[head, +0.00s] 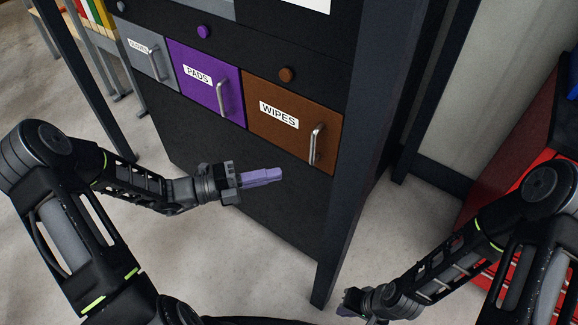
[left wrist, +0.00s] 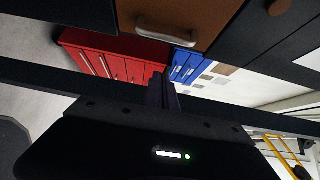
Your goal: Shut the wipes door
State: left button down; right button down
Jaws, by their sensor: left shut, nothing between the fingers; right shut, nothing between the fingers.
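The wipes door (head: 270,132) is a brown panel with a white "WIPES" label and a vertical silver bar handle (head: 316,145) near its right edge. It looks flush with the dark cabinet front, in line with the purple door beside it. The brown door also shows at the top of the left wrist view (left wrist: 208,18), with its handle (left wrist: 170,32). My left gripper (head: 278,174) is shut and empty, its purple fingers below and left of the handle, apart from it in the picture. My right gripper (head: 343,309) is shut and empty, low near the bottom edge.
The purple "PADS" door (head: 200,95) and a grey labelled door (head: 135,50) are left of the wipes door. A dark cabinet post (head: 350,170) stands to its right. A red cabinet (head: 515,140) is at the far right. Bare floor (head: 225,270) lies in front.

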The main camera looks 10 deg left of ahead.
pick_arm(q)
jog(key=shift+s+v, duration=0.2)
jog(key=shift+v, duration=1.7)
jog(key=shift+d, duration=0.1)
jog(key=s+d+f+m+g+y+p, duration=0.1)
jog(key=s+f+m+g+y, duration=0.5)
jog(key=f+m, duration=0.55)
jog(key=s+f+m+g+y, duration=0.2)
jog(key=s+f+m+y, duration=0.2)
jog(key=s+f+m, duration=0.5)
jog(key=s+d+m+y+p, duration=0.1)
jog(key=s+d+m+p, duration=0.2)
jog(key=d+m, duration=0.9)
jog(key=m, duration=0.7)
jog(key=shift+y, duration=0.3)
